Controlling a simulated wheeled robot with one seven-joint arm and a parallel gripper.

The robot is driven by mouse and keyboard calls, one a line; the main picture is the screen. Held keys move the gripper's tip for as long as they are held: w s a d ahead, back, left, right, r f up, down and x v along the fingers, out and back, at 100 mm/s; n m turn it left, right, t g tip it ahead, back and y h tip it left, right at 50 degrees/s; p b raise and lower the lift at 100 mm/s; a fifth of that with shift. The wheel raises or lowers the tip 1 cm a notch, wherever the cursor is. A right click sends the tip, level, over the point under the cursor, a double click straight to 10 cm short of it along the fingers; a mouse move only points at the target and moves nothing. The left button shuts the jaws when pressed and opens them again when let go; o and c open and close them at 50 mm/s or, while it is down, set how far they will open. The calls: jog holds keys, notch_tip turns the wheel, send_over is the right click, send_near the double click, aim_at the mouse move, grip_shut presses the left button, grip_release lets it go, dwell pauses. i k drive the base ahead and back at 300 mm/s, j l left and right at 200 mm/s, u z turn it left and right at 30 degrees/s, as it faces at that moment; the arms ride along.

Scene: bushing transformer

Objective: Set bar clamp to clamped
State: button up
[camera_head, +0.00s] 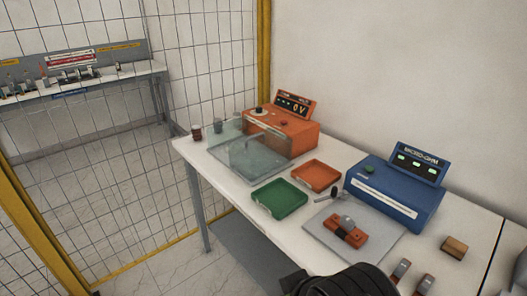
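A grey plate (387,240) lies on the white table in front of the blue micro-ohm box. On it sits an orange-brown block (335,238) with a dark piece across its middle. Just behind the block stands a small metal clamp (346,222). A lever with a dark handle (331,193) shows behind it, tilted up to the right. Which of these parts is the bar clamp, and whether it presses on the block, is too small to tell. A black ribbed part of my arm shows at the bottom edge, near the plate; my gripper's fingertips are not in view.
The blue micro-ohm box (392,196) stands behind the plate. Green (281,198) and orange (316,176) trays lie to the left. An orange tester (281,128) with a clear cover stands farther back. A small brown block (454,247) and two grey-brown pieces (401,269) lie at right.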

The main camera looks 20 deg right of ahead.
aim_at(334, 195)
jog(key=i+u, duration=0.25)
jog(key=i, duration=0.75)
